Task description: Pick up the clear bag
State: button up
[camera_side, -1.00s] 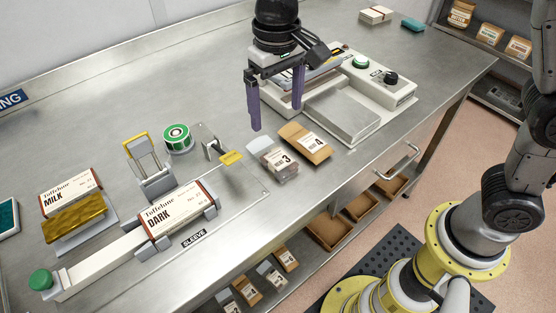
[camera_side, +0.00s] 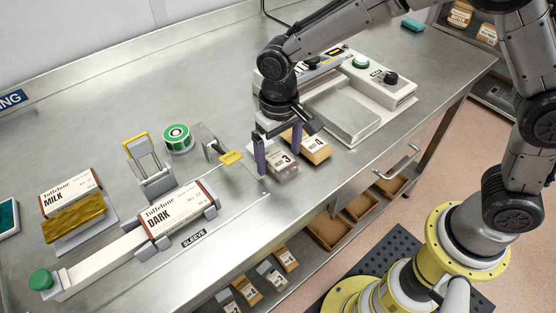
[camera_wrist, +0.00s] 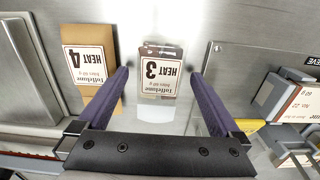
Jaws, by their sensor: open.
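The clear bag (camera_side: 283,164), with a white label reading HEAT 3, lies on the steel bench. In the wrist view the clear bag (camera_wrist: 160,85) sits between my two purple fingers, with brown contents showing at its far end. My gripper (camera_side: 278,158) is open and low over the bag, one finger on each side. In the wrist view my gripper (camera_wrist: 161,80) shows a gap between each finger and the bag. Whether the fingertips touch the bench cannot be told.
A brown paper bag labelled HEAT 4 (camera_side: 318,147) lies close beside, just outside one finger. A sealing machine (camera_side: 345,110) stands behind. A yellow-tabbed stand (camera_side: 222,150) and a DARK chocolate sleeve (camera_side: 178,207) are to the left. The bench front edge is near.

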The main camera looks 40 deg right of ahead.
jog(key=shift+f, duration=0.15)
jog(key=c, duration=1.3)
